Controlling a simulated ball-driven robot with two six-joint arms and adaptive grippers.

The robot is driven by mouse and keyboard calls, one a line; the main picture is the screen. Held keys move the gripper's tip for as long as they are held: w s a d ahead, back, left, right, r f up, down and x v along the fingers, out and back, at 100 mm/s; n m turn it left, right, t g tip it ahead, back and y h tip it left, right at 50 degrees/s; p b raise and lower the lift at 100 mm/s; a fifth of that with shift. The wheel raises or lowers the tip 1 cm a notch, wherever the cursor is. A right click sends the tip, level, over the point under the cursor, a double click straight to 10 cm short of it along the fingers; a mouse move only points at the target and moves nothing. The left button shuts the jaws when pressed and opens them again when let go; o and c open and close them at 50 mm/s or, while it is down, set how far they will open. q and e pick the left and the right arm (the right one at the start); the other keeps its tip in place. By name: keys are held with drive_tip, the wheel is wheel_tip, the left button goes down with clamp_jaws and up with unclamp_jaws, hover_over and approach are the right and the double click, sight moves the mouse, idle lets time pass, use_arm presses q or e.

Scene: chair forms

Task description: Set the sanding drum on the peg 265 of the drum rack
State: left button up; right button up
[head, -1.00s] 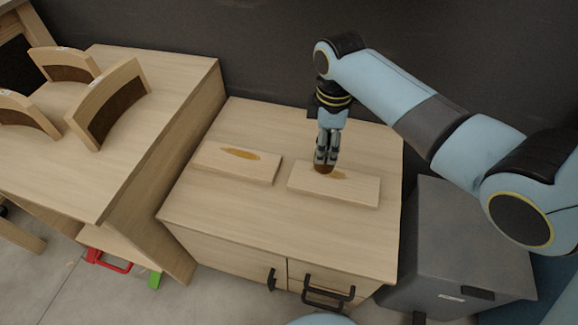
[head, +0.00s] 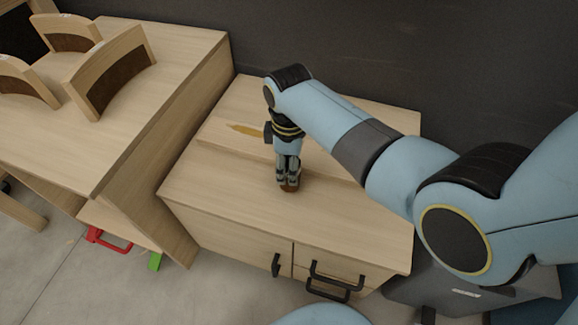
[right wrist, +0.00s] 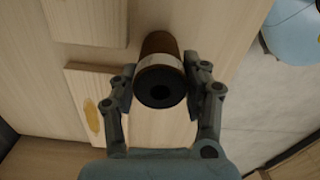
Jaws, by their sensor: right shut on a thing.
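My right gripper (head: 288,180) points down over the cabinet top in the head view, with the brown sanding drum (head: 290,188) at its fingertips. In the right wrist view the gripper (right wrist: 160,88) is shut on the drum (right wrist: 161,66), one finger on each side. The drum is a brown cylinder with a pale band and a dark end face with a round hole. Whether it touches the cabinet top I cannot tell. I cannot make out a drum rack or a numbered peg in either view. My left gripper is not in view.
A pale board (head: 216,132) with a yellow-brown patch lies on the cabinet top (head: 220,200); my right arm partly hides another board. A table (head: 150,110) with several curved chair backs stands at left. A grey box (head: 500,285) is at right. The cabinet's front top is clear.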

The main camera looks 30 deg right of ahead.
drive_tip(key=shift+r, duration=0.1)
drive_tip(key=o, duration=1.3)
wheel_tip(320, 180, up, 11)
drive_tip(key=p, duration=0.4)
drive_tip(key=shift+p, duration=0.35)
drive_tip(key=shift+r, duration=0.5)
